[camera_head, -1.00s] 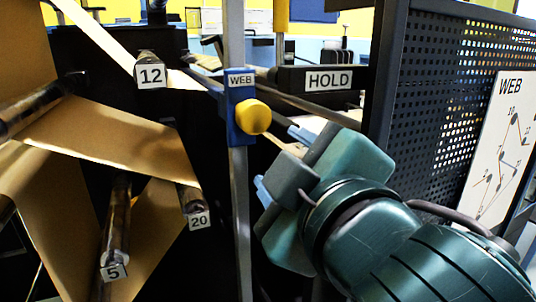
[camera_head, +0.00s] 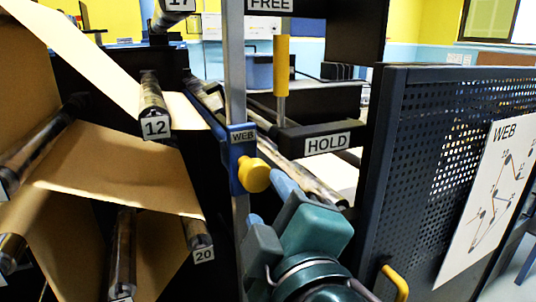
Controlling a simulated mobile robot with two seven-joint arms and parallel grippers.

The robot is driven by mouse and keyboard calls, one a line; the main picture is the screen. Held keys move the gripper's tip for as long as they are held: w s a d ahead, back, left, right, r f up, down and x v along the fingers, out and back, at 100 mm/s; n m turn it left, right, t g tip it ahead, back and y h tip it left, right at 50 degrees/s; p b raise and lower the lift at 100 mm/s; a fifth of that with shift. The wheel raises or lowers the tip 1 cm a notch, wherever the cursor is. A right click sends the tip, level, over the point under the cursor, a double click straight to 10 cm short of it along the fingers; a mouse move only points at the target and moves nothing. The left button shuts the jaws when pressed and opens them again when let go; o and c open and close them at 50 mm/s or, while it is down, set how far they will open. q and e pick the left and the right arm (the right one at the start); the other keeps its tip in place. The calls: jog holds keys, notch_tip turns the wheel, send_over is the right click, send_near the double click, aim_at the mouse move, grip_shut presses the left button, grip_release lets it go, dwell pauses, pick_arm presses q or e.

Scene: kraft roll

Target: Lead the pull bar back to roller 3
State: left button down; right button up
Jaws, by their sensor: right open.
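My right gripper (camera_head: 270,204) is open, with its blue fingers just below and right of a yellow knob (camera_head: 254,175). I cannot tell whether a finger touches the knob. The knob sits on a blue block (camera_head: 240,145) labelled WEB on a grey upright post (camera_head: 235,70). The brown kraft web (camera_head: 120,170) runs over rollers at the left, including roller 12 (camera_head: 154,105) and roller 20 (camera_head: 198,240). No label 3 is readable, and I cannot pick out the pull bar with certainty. My left gripper is not in view.
A HOLD label (camera_head: 326,143) is on a dark arm behind the post, and a FREE label (camera_head: 270,5) is above. A perforated dark panel (camera_head: 420,150) with a WEB diagram (camera_head: 490,195) and a yellow handle (camera_head: 396,282) bounds the right side.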

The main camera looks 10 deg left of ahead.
aim_at(256, 180)
jog(key=x, duration=0.7)
jog(key=shift+w+a+f+b, duration=0.1)
jog(key=shift+w+f+b, duration=0.1)
jog(key=shift+b, duration=0.15)
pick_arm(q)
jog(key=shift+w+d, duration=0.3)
pick_arm(e)
jog(key=shift+w+a, duration=0.3)
jog(key=shift+w, duration=0.3)
jog(key=shift+r, duration=0.1)
jog(key=shift+c, duration=0.4)
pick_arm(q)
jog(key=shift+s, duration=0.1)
pick_arm(e)
jog(key=c, duration=0.9)
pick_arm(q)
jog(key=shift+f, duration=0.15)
pick_arm(e)
jog(key=s+a, duration=0.3)
jog(key=a, duration=0.1)
jog(key=s+a, duration=0.2)
jog(key=a, duration=0.2)
jog(key=s+a, duration=0.3)
jog(key=a, duration=0.1)
jog(key=shift+s+a, duration=0.3)
jog(key=shift+a, duration=0.05)
